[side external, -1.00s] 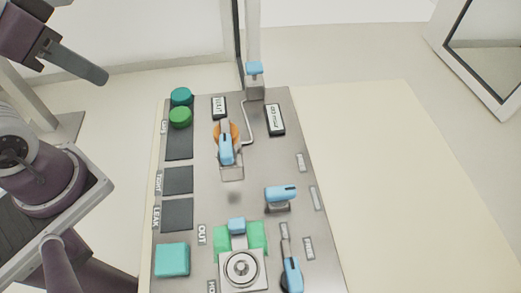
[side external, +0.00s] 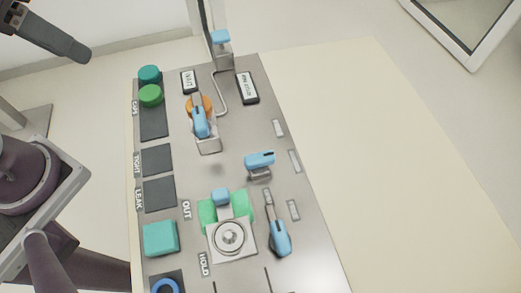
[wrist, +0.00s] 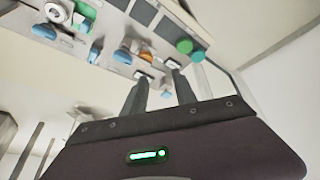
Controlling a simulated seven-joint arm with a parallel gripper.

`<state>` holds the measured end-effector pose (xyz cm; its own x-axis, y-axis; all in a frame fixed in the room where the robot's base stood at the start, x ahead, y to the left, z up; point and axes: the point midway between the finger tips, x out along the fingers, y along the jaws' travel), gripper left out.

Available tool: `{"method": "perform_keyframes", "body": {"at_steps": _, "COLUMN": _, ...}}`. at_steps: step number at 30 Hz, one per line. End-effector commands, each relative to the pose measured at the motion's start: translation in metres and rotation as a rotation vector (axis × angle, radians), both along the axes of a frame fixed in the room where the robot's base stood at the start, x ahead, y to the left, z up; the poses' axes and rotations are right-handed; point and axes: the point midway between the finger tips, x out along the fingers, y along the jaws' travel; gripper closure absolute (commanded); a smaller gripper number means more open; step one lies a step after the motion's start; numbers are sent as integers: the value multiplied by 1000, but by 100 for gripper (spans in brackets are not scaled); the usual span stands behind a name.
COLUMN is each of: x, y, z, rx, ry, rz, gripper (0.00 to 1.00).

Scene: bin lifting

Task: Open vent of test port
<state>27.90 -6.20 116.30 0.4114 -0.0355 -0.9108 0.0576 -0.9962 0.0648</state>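A grey metal panel (side external: 235,125) carries several blue-handled parts. A blue lever (side external: 201,121) sits over an orange disc, another blue handle (side external: 260,160) is at mid panel, and a third blue lever (side external: 279,238) is lower right. A blue block (side external: 221,196) stands on a green patch above a round silver port (side external: 229,237). A blue-topped valve (side external: 220,37) is at the far end. I cannot tell which part is the test port vent. My gripper (wrist: 160,74) shows two dark fingers apart, empty, with the panel beyond; it appears to touch nothing.
Green cylinders (side external: 150,95) stand at the panel's far left corner. A teal block (side external: 160,238) and a blue ring (side external: 165,286) lie along the left side. The pale tabletop (side external: 370,170) right of the panel is clear.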

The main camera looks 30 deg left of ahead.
Motion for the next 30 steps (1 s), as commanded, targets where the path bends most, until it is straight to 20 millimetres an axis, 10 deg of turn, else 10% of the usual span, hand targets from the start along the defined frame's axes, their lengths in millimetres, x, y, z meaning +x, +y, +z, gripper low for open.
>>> {"method": "perform_keyframes", "body": {"at_steps": 6, "x": 84, "y": -88, "z": -34, "rx": -196, "ry": 326, "rz": 228, "gripper": 24}}
{"method": "perform_keyframes", "body": {"at_steps": 15, "x": 119, "y": -210, "z": -144, "rx": -283, "ry": 731, "rz": 597, "gripper": 24}}
{"method": "perform_keyframes", "body": {"at_steps": 30, "x": 100, "y": -242, "z": -221, "rx": -282, "ry": 785, "rz": 660, "gripper": 24}}
